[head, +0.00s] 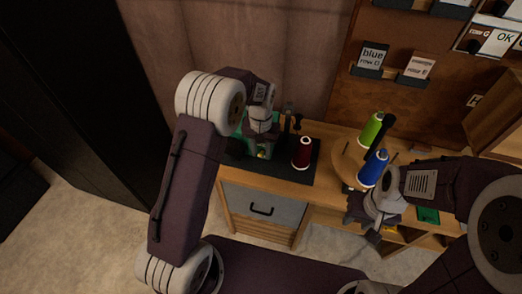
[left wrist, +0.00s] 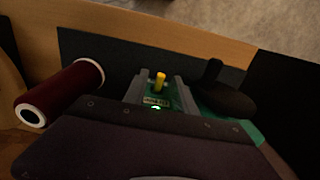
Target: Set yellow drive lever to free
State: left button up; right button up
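The yellow drive lever (left wrist: 160,79) is a short peg standing on a green machine (left wrist: 258,134). A small label and a lit green spot lie at its foot; I cannot read the label surely. My left gripper (left wrist: 160,88) is open, with one grey finger on each side of the lever and a gap visible. In the head view my left gripper (head: 261,152) points down over the green machine (head: 247,128) and hides most of it. My right gripper (head: 374,213) hangs by the table's front edge near the blue spool; its fingers are unclear.
A dark red spool (head: 302,153) stands right of the machine, on a black mat (head: 298,175). A green spool (head: 371,130) and a blue spool (head: 373,168) stand on a round wooden stand further right. Labelled holders (head: 370,60) hang on the board behind.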

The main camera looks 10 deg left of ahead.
pick_arm(q)
grip_shut()
jog(key=f+t+b, duration=0.1)
jog(key=t+b, duration=0.1)
jog(key=b, duration=0.2)
jog(key=f+t+b, duration=0.1)
jog(key=b, duration=0.4)
jog(key=s+f+t+b, duration=0.1)
jog(key=t+b, duration=0.1)
jog(key=b, duration=0.2)
jog(key=shift+s+t, duration=0.1)
jog(key=shift+t, duration=0.2)
jog(key=t+b, duration=0.1)
jog(key=b, duration=0.4)
jog(key=t+b, duration=0.1)
jog(key=b, duration=0.4)
jog(key=t+b, duration=0.2)
jog(key=b, duration=0.2)
jog(key=shift+s+f+b, duration=0.15)
jog(key=shift+f+b, duration=0.1)
jog(key=shift+b, duration=0.15)
jog(key=shift+r+t+b, duration=0.2)
jog(key=shift+t+b, duration=0.1)
jog(key=shift+b, duration=0.1)
grip_release()
